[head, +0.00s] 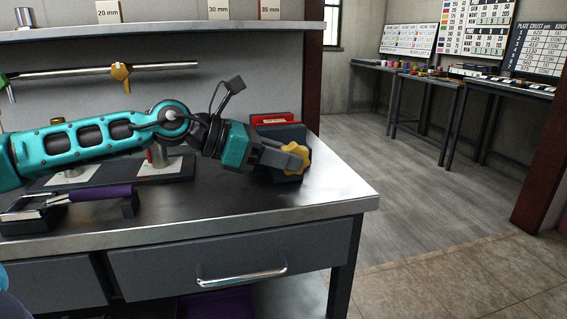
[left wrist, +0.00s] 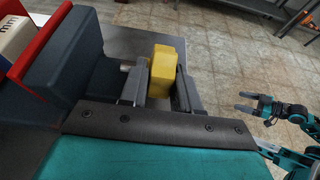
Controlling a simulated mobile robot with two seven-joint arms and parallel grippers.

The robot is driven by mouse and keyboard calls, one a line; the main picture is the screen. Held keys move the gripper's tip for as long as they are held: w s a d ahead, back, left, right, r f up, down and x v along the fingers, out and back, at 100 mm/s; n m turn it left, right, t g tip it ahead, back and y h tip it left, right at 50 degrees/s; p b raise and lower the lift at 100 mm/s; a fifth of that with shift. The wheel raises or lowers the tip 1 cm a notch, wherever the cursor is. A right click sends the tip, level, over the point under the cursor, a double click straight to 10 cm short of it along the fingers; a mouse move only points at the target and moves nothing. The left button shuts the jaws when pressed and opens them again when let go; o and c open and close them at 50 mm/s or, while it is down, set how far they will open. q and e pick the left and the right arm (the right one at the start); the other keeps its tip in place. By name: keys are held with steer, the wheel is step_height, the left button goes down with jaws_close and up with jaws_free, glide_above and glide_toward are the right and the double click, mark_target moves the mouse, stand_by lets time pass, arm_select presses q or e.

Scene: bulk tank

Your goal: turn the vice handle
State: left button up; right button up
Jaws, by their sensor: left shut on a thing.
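The vice (head: 287,135) is a dark blue-grey block near the right end of the workbench, and it also shows in the left wrist view (left wrist: 65,60). Its yellow handle (head: 296,157) is a lobed knob on the vice's near side. My left gripper (head: 284,158) is shut on the handle. In the left wrist view the yellow handle (left wrist: 163,68) stands between the two grey fingers, which hide part of it. My right gripper (left wrist: 243,101) shows only in the left wrist view, off to the right, with its fingers apart and nothing between them.
A red piece (head: 272,120) stands at the vice's jaws. Left along the bench (head: 330,195) are a dark base with metal plates and a purple-handled tool (head: 100,193). A shelf (head: 170,30) runs above. The bench's right corner is clear.

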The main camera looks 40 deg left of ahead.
arm_select(q)
steer(key=shift+f+t+h, duration=0.1)
steer(key=shift+t+h, duration=0.3)
steer(key=shift+t, duration=0.1)
stand_by(0.4)
steer(key=o, duration=1)
steer(key=shift+h, duration=0.3)
steer(key=shift+c, duration=0.2)
steer(key=shift+s+a, duration=0.1)
steer(key=shift+v, duration=1.15)
steer(key=v, duration=0.9)
steer(key=shift+s+a, duration=0.15)
steer(key=shift+s, duration=0.15)
steer(key=shift+s+a, duration=0.2)
steer(key=shift+s, duration=0.15)
